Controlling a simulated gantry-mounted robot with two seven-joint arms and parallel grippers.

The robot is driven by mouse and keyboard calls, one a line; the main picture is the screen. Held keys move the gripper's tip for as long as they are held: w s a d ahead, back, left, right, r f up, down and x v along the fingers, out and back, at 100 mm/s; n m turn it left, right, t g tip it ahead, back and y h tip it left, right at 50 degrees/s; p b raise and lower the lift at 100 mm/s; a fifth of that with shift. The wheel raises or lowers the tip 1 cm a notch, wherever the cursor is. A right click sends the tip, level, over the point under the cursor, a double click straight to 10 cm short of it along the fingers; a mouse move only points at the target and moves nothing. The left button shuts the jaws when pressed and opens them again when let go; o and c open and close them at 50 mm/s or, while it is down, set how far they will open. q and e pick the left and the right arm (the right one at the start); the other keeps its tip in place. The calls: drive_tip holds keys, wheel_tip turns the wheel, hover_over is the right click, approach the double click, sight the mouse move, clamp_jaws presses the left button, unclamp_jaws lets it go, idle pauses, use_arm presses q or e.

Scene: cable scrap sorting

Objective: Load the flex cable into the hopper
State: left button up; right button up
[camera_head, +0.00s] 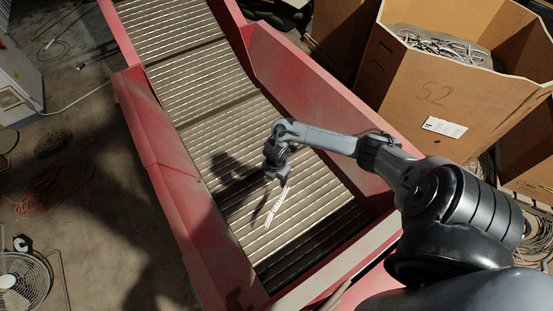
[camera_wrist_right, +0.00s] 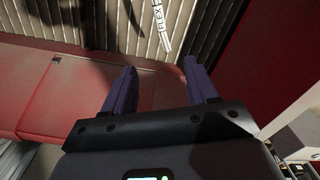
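The flex cable (camera_head: 275,209) is a short white piece over the ribbed slats of the hopper conveyor, just below my right gripper in the head view. In the right wrist view the flex cable (camera_wrist_right: 161,28) shows the printed word FLEX, beyond the fingertips and apart from them. I cannot tell whether it rests on the slats or is in the air. My right gripper (camera_head: 279,182) is above the conveyor; in the wrist view its fingers (camera_wrist_right: 158,68) are spread with nothing between them. The hopper (camera_head: 161,160) has red side walls. My left gripper is not in view.
Cardboard boxes stand at the right; one marked S2 (camera_head: 433,92) holds grey cable scrap (camera_head: 440,46). A fan (camera_head: 22,284) and orange cable coils (camera_head: 58,184) are on the floor at the left. The slats around my right gripper are otherwise clear.

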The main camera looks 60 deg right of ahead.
wheel_tip(320, 180, up, 11)
drive_tip(key=p, duration=0.3)
idle(0.5)
drive_tip(key=shift+f, duration=0.1)
